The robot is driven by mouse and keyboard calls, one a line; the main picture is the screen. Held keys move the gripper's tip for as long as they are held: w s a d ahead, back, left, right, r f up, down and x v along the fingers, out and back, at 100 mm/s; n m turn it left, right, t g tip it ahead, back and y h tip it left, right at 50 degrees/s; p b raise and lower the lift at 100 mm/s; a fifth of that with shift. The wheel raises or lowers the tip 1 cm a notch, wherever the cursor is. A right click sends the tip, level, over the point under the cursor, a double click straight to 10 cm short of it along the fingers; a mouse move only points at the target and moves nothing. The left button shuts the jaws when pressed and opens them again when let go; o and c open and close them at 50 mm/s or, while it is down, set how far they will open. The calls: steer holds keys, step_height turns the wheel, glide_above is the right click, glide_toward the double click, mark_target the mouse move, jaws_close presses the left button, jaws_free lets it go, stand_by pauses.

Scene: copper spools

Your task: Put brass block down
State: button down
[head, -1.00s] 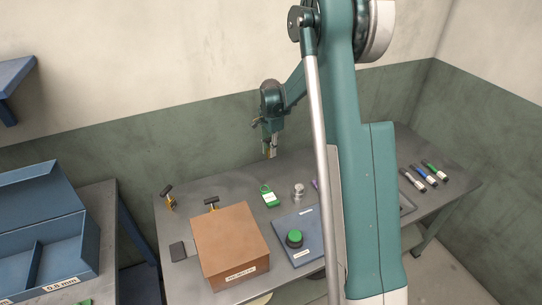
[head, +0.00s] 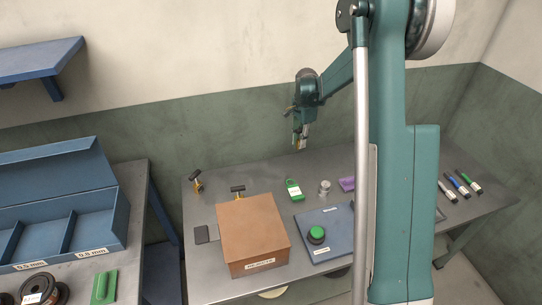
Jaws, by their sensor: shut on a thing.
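My gripper (head: 300,137) hangs above the back of the grey table (head: 262,177), pointing down. It is shut on the brass block (head: 303,143), which shows as a small yellowish piece between the fingers, partly hidden by them. The block appears to be held above the tabletop, behind a green tag-like item (head: 293,189); the exact height is hard to tell.
A brown box (head: 252,230) and a blue board with a green button (head: 316,232) stand in front. Two black-topped brass pieces (head: 196,182) (head: 238,192), a metal cylinder (head: 324,187), a purple item (head: 347,184) and markers (head: 463,183) lie around. A blue bin (head: 110,222) is left.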

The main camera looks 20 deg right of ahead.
steer(key=shift+a, duration=0.1)
steer(key=s+a, duration=0.2)
steer(key=a, duration=1.6)
steer(key=s+a+m, duration=0.1)
steer(key=s+a, duration=0.1)
steer(key=a, duration=1.6)
steer(key=shift+r, duration=0.15)
steer(key=shift+s, duration=0.1)
steer(key=shift+f+b, duration=0.3)
steer(key=shift+f, duration=2.85)
steer(key=shift+d+f, duration=0.1)
steer(key=shift+f+b, duration=0.35)
steer(key=shift+f, duration=1.4)
steer(key=shift+f, duration=0.1)
